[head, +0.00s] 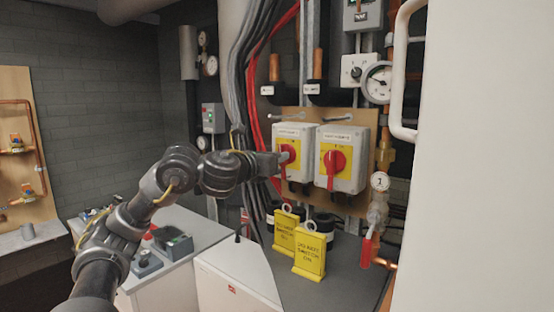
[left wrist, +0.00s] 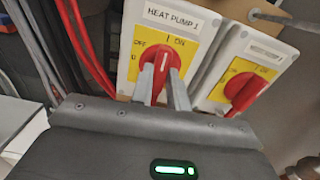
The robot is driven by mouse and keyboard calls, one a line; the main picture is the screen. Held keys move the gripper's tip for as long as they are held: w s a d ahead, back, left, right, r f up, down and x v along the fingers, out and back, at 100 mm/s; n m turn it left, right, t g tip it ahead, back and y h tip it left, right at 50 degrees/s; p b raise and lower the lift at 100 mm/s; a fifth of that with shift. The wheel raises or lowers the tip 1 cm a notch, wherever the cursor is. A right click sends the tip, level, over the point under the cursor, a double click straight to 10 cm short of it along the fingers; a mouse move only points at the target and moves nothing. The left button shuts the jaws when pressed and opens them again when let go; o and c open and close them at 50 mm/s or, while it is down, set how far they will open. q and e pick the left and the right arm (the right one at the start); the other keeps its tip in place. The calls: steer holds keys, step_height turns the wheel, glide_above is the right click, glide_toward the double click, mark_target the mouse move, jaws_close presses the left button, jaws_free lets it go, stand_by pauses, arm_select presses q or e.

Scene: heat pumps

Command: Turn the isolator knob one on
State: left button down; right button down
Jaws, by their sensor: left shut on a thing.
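The isolator labelled HEAT PUMP 1 is a pale grey box (head: 310,140) with a yellow plate and a red knob (head: 288,151), on the left of a pair. In the left wrist view its red knob (left wrist: 166,60) sits between my fingers. A white mark on the knob points up, near the "I ON" print; OFF is printed to its left. My left gripper (head: 281,160) reaches in from the left and is shut on this knob; its fingers (left wrist: 162,84) lie on either side of the handle. My right gripper is not in view.
A second isolator (head: 357,150) with a red knob is close on the right. Yellow "do not switch on" tags (head: 309,255) stand on the surface below. Red and black cables (head: 256,85) run at the left; a white panel (head: 490,160) fills the right side.

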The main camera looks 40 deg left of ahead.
arm_select(q)
steer(key=shift+f+m, duration=0.1)
steer(key=shift+m, duration=0.3)
steer(key=c, duration=1.4)
jaws_free()
steer(key=shift+o, duration=0.2)
steer(key=s+d, duration=0.1)
steer(key=s, duration=0.9)
steer(key=shift+s+b, duration=0.35)
steer(key=shift+d, duration=0.1)
